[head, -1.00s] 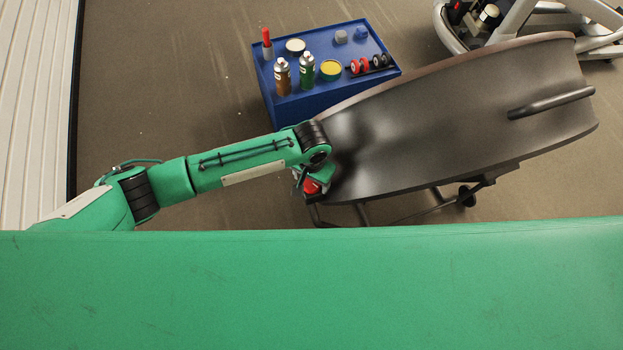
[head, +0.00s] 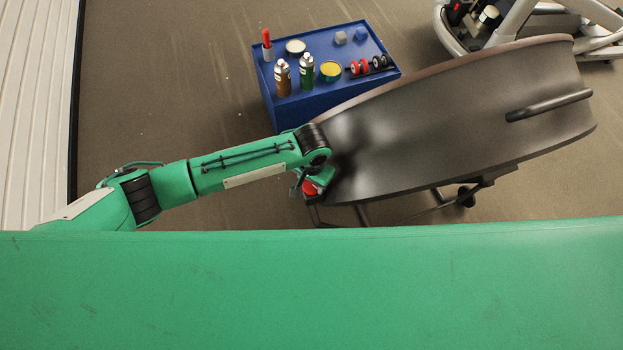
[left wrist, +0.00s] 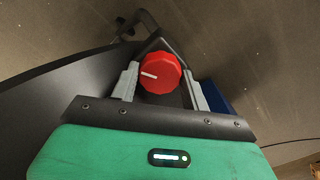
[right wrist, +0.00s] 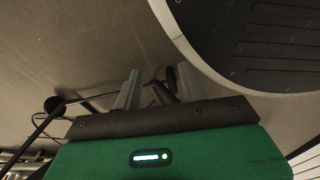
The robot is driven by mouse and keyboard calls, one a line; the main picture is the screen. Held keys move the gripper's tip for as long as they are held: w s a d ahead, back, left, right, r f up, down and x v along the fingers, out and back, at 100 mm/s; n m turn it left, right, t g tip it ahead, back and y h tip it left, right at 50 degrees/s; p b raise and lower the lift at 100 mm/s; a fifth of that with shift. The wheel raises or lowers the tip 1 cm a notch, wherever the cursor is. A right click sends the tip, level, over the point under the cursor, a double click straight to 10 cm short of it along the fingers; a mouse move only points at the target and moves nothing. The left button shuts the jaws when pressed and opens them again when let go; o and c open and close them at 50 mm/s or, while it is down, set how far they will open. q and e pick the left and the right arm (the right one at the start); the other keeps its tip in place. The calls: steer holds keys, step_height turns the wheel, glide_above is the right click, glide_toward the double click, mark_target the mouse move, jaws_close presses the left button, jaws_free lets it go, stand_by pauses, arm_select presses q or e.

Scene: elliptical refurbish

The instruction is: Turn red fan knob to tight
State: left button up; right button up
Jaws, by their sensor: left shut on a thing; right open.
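The red fan knob (left wrist: 160,73) is round with flattened sides and a white pointer line, which points left in the left wrist view. It sits at the near left end of the large dark fan drum (head: 440,120). My left gripper (left wrist: 162,80) is shut on the knob, one finger on each side. In the head view only a bit of red knob (head: 310,187) shows beneath my left wrist. My right gripper (right wrist: 158,85) is open with nothing between its fingers; it does not show in the head view.
A blue cart (head: 325,75) with spray cans, tins and small rollers stands behind my left arm. A grey metal frame machine (head: 530,25) is at the top right. In the right wrist view, a dark ribbed disc (right wrist: 260,40) with a pale rim is close by.

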arm_select(q)
steer(key=shift+r+m+p, duration=0.15)
steer(key=shift+m+p, duration=1.4)
steer(key=shift+m, duration=0.05)
steer(key=shift+m+p, duration=0.55)
steer(key=shift+m, duration=0.45)
arm_select(e)
steer(key=s+d, duration=0.1)
steer(key=s, duration=0.6)
steer(key=shift+d+f, duration=0.2)
steer(key=shift+f, duration=0.2)
steer(key=shift+s, duration=0.2)
arm_select(q)
steer(key=o, duration=1)
step_height(320, 180, up, 14)
steer(key=shift+f, duration=0.2)
